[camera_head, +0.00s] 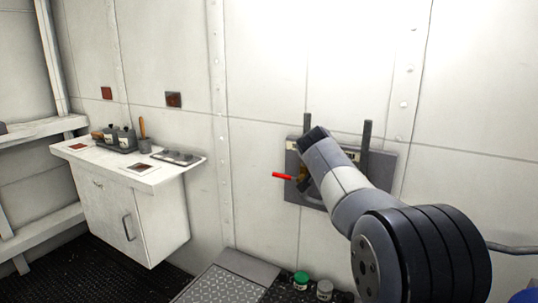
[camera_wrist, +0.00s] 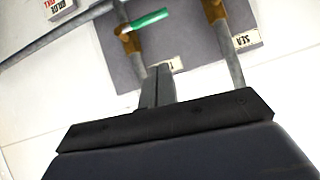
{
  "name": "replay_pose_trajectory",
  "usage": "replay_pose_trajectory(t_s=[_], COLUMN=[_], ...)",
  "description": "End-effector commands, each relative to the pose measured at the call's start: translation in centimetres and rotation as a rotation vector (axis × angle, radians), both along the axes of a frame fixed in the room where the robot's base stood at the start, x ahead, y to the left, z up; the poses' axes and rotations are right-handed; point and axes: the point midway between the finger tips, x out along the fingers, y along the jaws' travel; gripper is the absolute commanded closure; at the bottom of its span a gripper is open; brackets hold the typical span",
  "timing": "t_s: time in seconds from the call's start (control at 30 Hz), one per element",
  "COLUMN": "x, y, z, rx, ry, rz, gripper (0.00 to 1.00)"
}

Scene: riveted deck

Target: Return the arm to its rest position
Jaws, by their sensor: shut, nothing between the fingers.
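My gripper (camera_wrist: 160,72) is shut and empty in the wrist view, its fingers together in front of the grey valve panel (camera_wrist: 195,50). In the head view my arm reaches up and left across the wall panel (camera_head: 388,178), and its fingers cannot be made out. A red lever (camera_head: 282,176) sticks out left of the panel's valve. In the wrist view a green lever (camera_wrist: 150,19) sits on a brass valve (camera_wrist: 130,42), apart from the fingers. A second brass valve (camera_wrist: 214,12) is on the right pipe. My arm hides part of the panel.
A white cabinet (camera_head: 135,215) at left carries dark containers (camera_head: 118,138) and a grey tray (camera_head: 178,157). A green-lidded jar (camera_head: 300,280) and a pale-lidded jar (camera_head: 324,290) stand low near my arm. A pipe (camera_head: 510,248) runs at right. The wall between cabinet and panel is clear.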

Motion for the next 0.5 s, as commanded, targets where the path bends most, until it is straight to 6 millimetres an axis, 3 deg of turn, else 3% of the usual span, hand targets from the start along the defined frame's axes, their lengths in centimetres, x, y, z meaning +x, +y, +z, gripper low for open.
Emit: replay_pose_trajectory(t_s=[0.43,0.5], x=[5.4,5.8], y=[-3.7,-4.0], z=[-4.4,-4.2], rx=[0.001,0.015], ry=[0.004,-0.009], rz=[-0.002,0.001], gripper=[1.00,1.00])
